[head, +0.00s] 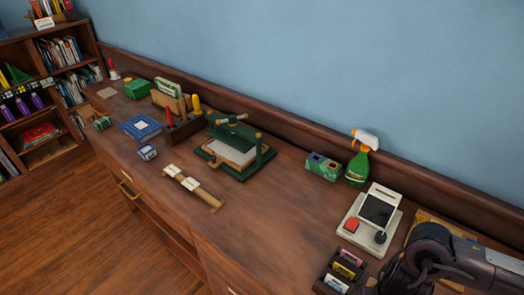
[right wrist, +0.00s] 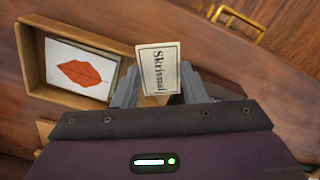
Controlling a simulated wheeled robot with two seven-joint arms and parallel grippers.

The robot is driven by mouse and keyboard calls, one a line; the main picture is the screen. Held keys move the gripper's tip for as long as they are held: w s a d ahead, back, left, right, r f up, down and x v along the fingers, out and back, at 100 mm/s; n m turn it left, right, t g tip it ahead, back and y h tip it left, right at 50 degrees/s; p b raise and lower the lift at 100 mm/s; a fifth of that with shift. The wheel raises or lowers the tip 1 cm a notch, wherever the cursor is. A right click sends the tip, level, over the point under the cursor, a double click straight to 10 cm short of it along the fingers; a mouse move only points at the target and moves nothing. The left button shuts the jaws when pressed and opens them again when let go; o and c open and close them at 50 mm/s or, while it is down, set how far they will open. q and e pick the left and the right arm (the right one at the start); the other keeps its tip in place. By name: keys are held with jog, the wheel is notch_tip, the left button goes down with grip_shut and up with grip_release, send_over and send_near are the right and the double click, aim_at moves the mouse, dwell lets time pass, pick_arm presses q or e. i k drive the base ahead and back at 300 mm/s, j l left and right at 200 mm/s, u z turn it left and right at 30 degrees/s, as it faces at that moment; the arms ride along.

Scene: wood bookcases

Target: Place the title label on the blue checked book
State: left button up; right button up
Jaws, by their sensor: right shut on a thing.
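The blue checked book (head: 141,127) lies on the long wooden counter at the left in the head view, with a pale patch on its cover. My right gripper (right wrist: 160,92) is shut on the title label (right wrist: 158,68), a small cream card with dark lettering that stands out between the fingertips. The label is away from the book, above the counter's right end. In the head view my right arm (head: 436,255) comes in at the lower right and its fingers cannot be made out. My left gripper is not in view.
A wooden tray (right wrist: 35,72) with a leaf picture (right wrist: 80,72) lies beside the gripper. A green press (head: 238,152), a spray bottle (head: 359,165), a white device (head: 370,220) and a dark label rack (head: 322,286) stand on the counter. The counter's middle front is mostly clear.

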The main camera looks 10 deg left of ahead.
aim_at(142, 126)
jog(key=i+j, duration=0.25)
jog(key=j, duration=0.4)
jog(key=i+j, duration=0.25)
jog(key=j, duration=0.35)
jog(key=i+j, duration=0.25)
jog(key=j, duration=0.4)
jog(key=i+j, duration=0.25)
jog(key=j, duration=0.35)
jog(key=i+j, duration=0.2)
jog(key=j, duration=0.45)
jog(key=i+j, duration=0.25)
jog(key=j, duration=0.35)
jog(key=i+j, duration=0.25)
jog(key=j, duration=0.4)
jog(key=i+j, duration=0.25)
jog(key=j, duration=0.35)
